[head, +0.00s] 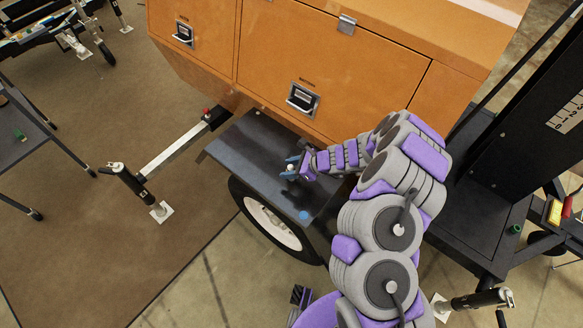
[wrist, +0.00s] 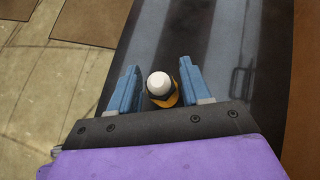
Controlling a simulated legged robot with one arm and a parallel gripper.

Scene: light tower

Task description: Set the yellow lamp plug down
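The lamp plug (wrist: 160,88) has a white rounded top and a yellow-orange and dark body. In the wrist view it stands between the blue fingers of my gripper (wrist: 160,86). A narrow gap shows on its left side; on the right it is very near the finger, and contact is unclear. In the head view my gripper (head: 293,168) is low over the dark fender (head: 240,143), with the plug's white top showing between the fingers. The fingers look spread. Whether the plug's base rests on the fender is hard to tell.
A blue round spot (head: 304,215) lies on the fender nearer the front. The orange cabinet (head: 330,75) rises right behind the fender. A wheel (head: 270,222) is below it. A stabiliser leg (head: 130,182) stands at left. A black mast (head: 540,130) stands at right.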

